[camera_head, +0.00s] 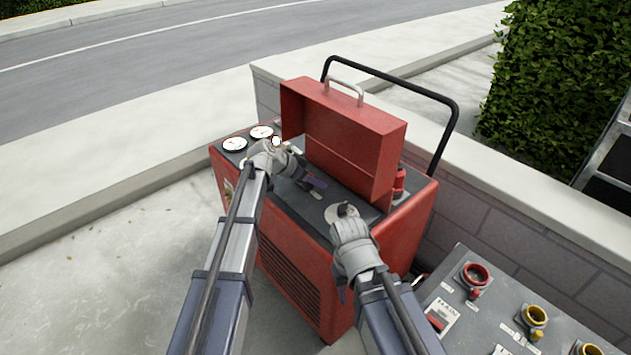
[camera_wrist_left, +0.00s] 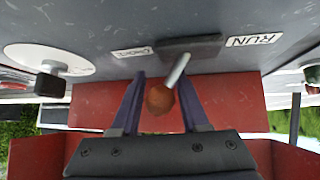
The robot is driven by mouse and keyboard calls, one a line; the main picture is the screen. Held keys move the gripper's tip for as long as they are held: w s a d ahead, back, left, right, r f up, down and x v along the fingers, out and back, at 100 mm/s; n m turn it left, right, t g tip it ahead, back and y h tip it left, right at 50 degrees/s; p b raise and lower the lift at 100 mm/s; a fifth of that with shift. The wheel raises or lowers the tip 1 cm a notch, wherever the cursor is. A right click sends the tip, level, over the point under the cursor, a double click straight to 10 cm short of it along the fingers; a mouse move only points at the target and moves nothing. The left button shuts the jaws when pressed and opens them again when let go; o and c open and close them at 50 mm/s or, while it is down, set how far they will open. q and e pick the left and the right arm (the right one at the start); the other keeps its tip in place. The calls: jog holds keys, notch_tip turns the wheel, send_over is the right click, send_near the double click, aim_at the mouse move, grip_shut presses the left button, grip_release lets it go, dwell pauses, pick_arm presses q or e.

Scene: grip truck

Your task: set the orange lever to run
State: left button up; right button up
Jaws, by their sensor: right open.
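The orange lever (camera_wrist_left: 160,99) shows in the left wrist view as an orange ball on a pale metal rod. The rod rises from a dark slot between a RUN label (camera_wrist_left: 253,40) and a CHOKE label (camera_wrist_left: 133,52); the ball leans toward the CHOKE side. My left gripper (camera_wrist_left: 160,82) is open, one finger on each side of the ball, with small gaps visible. In the head view my left gripper (camera_head: 314,182) is over the top panel of the red machine (camera_head: 290,260), and the lever is hidden. My right gripper (camera_head: 345,268) is beside the machine's front right, its fingers mostly hidden.
The machine's red lid (camera_head: 350,125) stands raised behind the panel. A round pale plate with a dark knob (camera_head: 345,210) lies near my right gripper. White gauges (camera_head: 234,144) are at the left. A grey panel (camera_head: 490,325) with red and yellow rings is at lower right.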

pick_arm(q)
grip_shut()
jog(key=shift+w, duration=0.1)
dwell(0.3)
jog(key=shift+w+a+r+n+g+h+b, duration=0.15)
jog(key=shift+w+a+n+g+h+b, duration=0.2)
jog(key=shift+n+g+h+b, duration=0.4)
jog(key=shift+w+a+r+n+g+h+b, duration=0.15)
jog(key=shift+a+n+g+h+b, duration=0.15)
jog(key=shift+h, duration=0.25)
jog(key=shift+w+a+n+g+h+b, duration=0.15)
jog(key=shift+g+h+b, duration=0.1)
jog(key=shift+h+b, duration=0.2)
jog(key=n+g+h+b, duration=0.1)
jog(key=b, duration=0.1)
jog(key=w+a+n+h+b, duration=0.1)
jog(key=h+b, duration=0.1)
jog(key=shift+r+g+b, duration=0.1)
jog(key=shift+g+b, duration=0.25)
jog(key=shift+g, duration=0.05)
jog(key=shift+w+a+r+n+h+b, duration=0.2)
jog(key=shift+n+h+b, duration=0.5)
jog(key=shift+b, duration=0.3)
